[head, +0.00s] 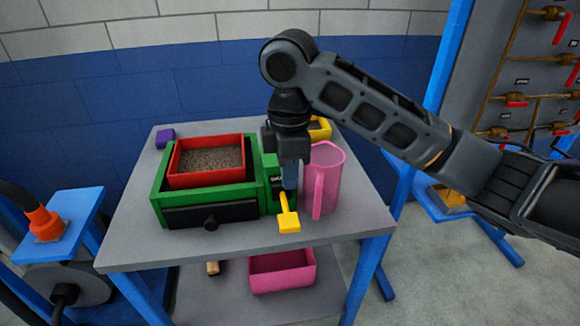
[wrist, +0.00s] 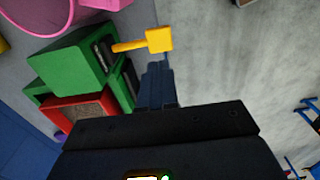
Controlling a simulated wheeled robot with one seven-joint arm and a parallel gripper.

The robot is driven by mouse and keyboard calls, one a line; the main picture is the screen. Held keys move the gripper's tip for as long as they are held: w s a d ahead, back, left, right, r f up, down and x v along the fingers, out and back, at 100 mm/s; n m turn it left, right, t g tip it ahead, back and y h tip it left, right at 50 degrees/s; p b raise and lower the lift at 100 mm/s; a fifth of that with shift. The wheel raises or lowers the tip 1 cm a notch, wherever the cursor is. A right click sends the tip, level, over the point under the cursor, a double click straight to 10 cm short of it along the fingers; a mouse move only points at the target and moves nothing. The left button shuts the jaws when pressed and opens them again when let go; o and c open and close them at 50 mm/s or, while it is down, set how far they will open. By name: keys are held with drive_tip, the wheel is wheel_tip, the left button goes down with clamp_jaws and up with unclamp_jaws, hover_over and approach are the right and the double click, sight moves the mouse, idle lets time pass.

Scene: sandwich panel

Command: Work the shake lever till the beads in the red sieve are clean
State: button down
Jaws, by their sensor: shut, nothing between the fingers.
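The red sieve (head: 240,154) sits in the top of the green box (head: 158,190) on the grey table. It is filled with brown, grainy material; single clean beads cannot be made out. The yellow shake lever (head: 289,221) sticks out at the box's right front, and it also shows in the wrist view (wrist: 158,40). My gripper (head: 290,186) points down just above and behind the lever's paddle. In the wrist view its shut fingers (wrist: 157,75) end close to the lever. Whether they touch it I cannot tell. Nothing is held.
A pink pitcher (head: 325,182) stands close to the right of my gripper. A yellow container (head: 320,133) is behind it, partly hidden by my arm. A purple block (head: 165,138) lies at the back left. A black drawer front (head: 190,217) faces forward. A pink bin (head: 282,275) is on the lower shelf.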

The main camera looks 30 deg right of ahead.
sight(290, 221)
wheel_tip(290, 221, down, 10)
drive_tip(key=shift+r+p, duration=0.2)
drive_tip(key=shift+p, duration=0.2)
